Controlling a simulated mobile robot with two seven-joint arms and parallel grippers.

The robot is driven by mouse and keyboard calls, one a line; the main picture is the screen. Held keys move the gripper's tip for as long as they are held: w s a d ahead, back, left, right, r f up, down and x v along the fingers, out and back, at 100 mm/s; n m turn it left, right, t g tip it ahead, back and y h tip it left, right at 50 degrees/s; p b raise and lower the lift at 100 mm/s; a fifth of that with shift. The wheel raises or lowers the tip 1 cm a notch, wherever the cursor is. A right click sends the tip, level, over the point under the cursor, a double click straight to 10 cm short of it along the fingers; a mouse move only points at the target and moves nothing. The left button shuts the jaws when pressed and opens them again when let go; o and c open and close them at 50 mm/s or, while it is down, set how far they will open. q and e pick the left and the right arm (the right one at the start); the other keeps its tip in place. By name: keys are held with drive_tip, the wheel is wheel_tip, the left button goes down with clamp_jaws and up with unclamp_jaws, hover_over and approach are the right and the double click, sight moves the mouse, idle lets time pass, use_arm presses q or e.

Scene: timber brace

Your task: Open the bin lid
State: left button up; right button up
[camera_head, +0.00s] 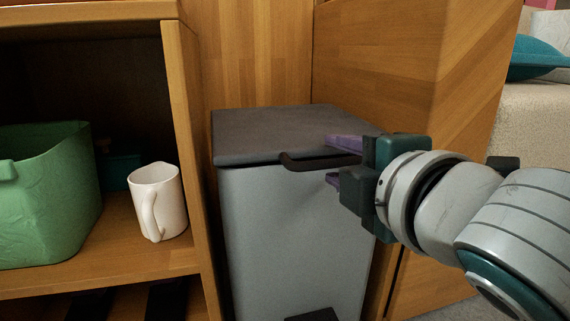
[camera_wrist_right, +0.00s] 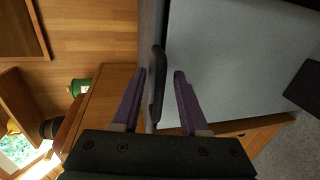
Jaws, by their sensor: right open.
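The grey bin (camera_head: 290,230) stands between the wooden shelf and a wooden panel. Its dark lid (camera_head: 285,130) lies flat and shut on top. A dark bar handle (camera_head: 305,162) sticks out from the lid's front edge. My right gripper (camera_head: 335,160) is open at the right end of the handle, one purple finger above it and one below. In the right wrist view the handle (camera_wrist_right: 156,85) lies between the two open fingers (camera_wrist_right: 160,75), closer to the left finger, and the bin body (camera_wrist_right: 225,60) fills the right side. My left gripper is not in view.
A wooden shelf (camera_head: 185,130) on the left holds a white mug (camera_head: 158,202) and a green container (camera_head: 45,195). A wooden panel (camera_head: 390,60) rises close behind and right of the bin. A dark pedal (camera_head: 312,315) shows low on the bin's front.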

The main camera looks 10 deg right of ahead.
clamp_jaws()
idle(1.4)
